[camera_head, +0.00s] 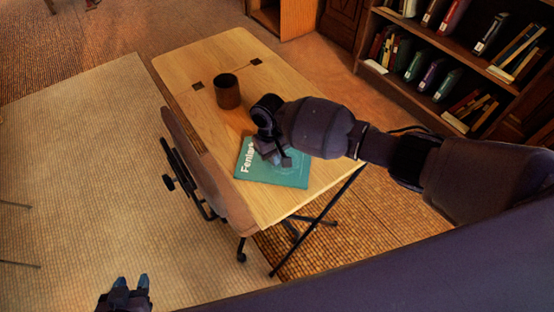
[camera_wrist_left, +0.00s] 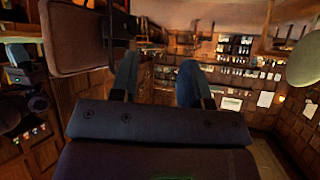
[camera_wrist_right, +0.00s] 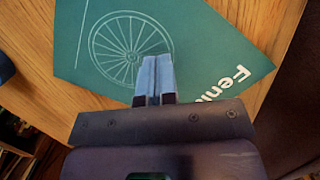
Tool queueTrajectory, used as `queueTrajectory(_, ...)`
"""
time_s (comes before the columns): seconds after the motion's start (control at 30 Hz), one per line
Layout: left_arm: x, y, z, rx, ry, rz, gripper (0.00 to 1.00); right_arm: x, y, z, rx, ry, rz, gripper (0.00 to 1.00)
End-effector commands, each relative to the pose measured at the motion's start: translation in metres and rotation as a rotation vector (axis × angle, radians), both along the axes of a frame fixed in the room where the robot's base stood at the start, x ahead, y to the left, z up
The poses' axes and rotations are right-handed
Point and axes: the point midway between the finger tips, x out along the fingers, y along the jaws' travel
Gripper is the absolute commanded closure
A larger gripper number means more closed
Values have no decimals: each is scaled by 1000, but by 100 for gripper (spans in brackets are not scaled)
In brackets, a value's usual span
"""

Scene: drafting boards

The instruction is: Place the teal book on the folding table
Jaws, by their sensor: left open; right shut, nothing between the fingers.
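The teal book (camera_head: 285,177) lies flat on the wooden folding table (camera_head: 215,62), near the table's front end. Its cover has white lettering and a wheel drawing. My right gripper (camera_head: 282,158) is over the book, shut, with nothing between its fingers. In the right wrist view the book (camera_wrist_right: 195,35) lies just beyond the shut fingertips (camera_wrist_right: 154,62); I cannot tell whether they touch it. My left gripper (camera_head: 133,283) is low at the bottom left of the head view, away from the table. In the left wrist view its fingers (camera_wrist_left: 157,75) are apart and empty.
A dark ribbed cup (camera_head: 228,93) stands on the table behind the book. A chair (camera_head: 196,165) is against the table's left side. Shelves of books (camera_head: 450,60) stand at the back right. The pale rug (camera_head: 90,170) on the left is mostly clear.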

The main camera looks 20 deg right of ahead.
Motion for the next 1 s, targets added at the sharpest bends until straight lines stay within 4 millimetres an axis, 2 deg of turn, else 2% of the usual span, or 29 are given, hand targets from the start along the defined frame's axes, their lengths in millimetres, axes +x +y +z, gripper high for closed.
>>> queueTrajectory(0.03,-2,0,-5,0,7,0,57,-5,-4,-13,-9,12,-4,100)
queueTrajectory(0.13,-2,0,-5,0,8,0,57,-5,-4,-13,-9,12,-5,100)
queueTrajectory(0.43,4,0,15,0,-17,0,57,-4,-4,6,-8,7,-5,100)
queueTrajectory(0.73,3,1,13,1,-17,1,57,-2,-3,8,-6,6,-4,100)
queueTrajectory(0.87,0,1,17,-3,-10,7,57,-5,-8,15,-5,3,-4,100)
queueTrajectory(0.9,-4,2,7,-2,3,9,57,3,-5,12,-4,1,-2,100)
queueTrajectory(1.0,-9,2,-2,-1,18,10,57,16,0,8,-4,6,-4,100)
